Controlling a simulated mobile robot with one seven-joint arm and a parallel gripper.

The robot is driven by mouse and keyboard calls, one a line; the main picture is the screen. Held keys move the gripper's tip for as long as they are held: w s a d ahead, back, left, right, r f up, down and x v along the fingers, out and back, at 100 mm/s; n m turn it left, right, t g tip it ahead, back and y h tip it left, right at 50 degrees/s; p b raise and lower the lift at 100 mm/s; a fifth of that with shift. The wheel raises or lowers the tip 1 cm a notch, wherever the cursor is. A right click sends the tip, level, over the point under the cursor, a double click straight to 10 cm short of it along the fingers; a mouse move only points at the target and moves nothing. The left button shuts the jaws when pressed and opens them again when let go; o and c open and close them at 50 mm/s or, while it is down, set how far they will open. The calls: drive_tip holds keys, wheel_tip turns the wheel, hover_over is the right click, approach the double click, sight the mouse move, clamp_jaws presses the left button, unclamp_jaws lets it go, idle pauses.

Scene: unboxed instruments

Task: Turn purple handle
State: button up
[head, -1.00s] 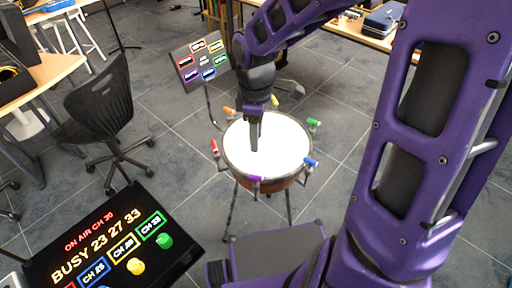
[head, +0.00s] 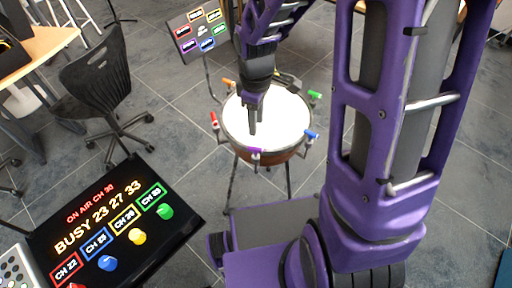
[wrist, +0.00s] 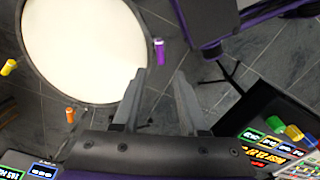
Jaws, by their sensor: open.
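A round drum with a white head (head: 285,115) stands on thin legs, with small coloured handles around its rim. The purple handle (head: 255,151) is on its near side; it also shows in the wrist view (wrist: 159,50). My gripper (head: 252,132) points down and overlaps the white head in the head view, with the purple handle just below its fingertips in the picture. In the wrist view my gripper (wrist: 160,76) is open and empty, its fingers spread. The purple handle lies beyond the tips there, apart from them.
Other rim handles are red (head: 213,118), orange (head: 229,84), green (head: 314,95) and blue (head: 310,135). A yellow one (wrist: 8,67) shows in the wrist view. A lit channel console (head: 185,215) stands front left, a label panel (head: 180,32) behind, a black chair (head: 95,80) left.

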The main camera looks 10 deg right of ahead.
sight(256, 148)
wheel_tip(256, 148, down, 12)
drive_tip(key=shift+b, duration=0.85)
drive_tip(key=shift+c, duration=0.2)
clamp_jaws()
